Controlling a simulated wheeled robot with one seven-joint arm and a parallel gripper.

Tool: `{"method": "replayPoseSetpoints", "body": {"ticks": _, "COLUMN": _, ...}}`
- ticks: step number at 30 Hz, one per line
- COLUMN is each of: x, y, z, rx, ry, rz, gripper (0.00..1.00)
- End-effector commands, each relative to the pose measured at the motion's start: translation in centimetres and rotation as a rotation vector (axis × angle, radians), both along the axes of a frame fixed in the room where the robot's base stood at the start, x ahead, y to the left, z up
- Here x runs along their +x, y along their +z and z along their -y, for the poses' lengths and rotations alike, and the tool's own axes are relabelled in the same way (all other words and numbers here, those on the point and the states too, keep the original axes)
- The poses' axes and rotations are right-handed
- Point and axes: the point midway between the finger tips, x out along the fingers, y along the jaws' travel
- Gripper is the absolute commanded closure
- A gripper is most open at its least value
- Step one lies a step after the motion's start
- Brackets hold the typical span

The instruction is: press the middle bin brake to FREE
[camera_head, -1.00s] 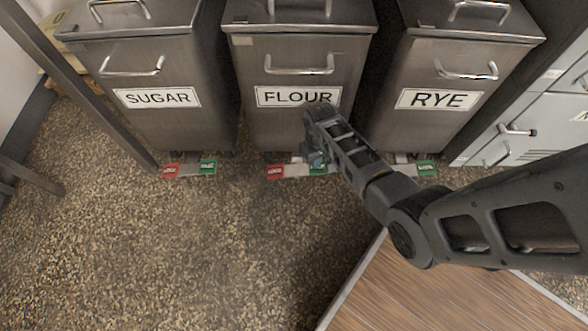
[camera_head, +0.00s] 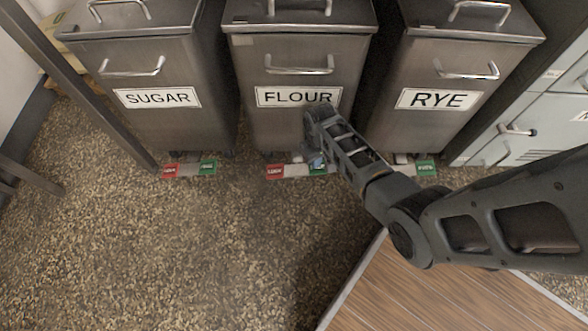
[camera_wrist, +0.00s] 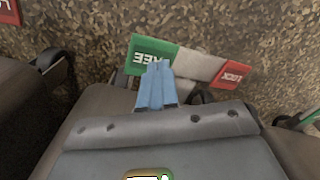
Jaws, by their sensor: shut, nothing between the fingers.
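The middle bin (camera_head: 262,128) is the grey metal one labelled FLOUR, between SUGAR and RYE. Its brake pedal bar (camera_head: 296,170) lies low at its foot, with a red LOCK end (camera_head: 274,171) on the left and a green end (camera_head: 313,170) partly hidden by my arm. In the wrist view the green FREE pad (camera_wrist: 150,52) and the red LOCK pad (camera_wrist: 232,75) show at the two ends of the grey bar (camera_wrist: 198,66). My gripper (camera_wrist: 157,66) is shut and empty, its blue fingertips over the FREE pad's edge. I cannot tell whether they touch it.
The SUGAR bin (camera_head: 160,125) with its own pedal (camera_head: 188,169) stands left. The RYE bin (camera_head: 418,128) with a green pad (camera_head: 426,168) stands right. A wooden surface (camera_head: 430,290) is at lower right, grey drawers (camera_head: 530,125) at far right. Speckled floor (camera_head: 180,250) in front is clear.

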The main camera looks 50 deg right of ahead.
Motion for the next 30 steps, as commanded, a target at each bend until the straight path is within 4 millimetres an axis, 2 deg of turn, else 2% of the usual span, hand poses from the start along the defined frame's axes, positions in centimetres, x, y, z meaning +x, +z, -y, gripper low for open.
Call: {"method": "replayPoseSetpoints", "body": {"ticks": 30, "x": 0.01, "y": -0.83, "z": 0.0, "rx": 0.0, "ry": 0.0, "rz": 0.0, "gripper": 1.0}}
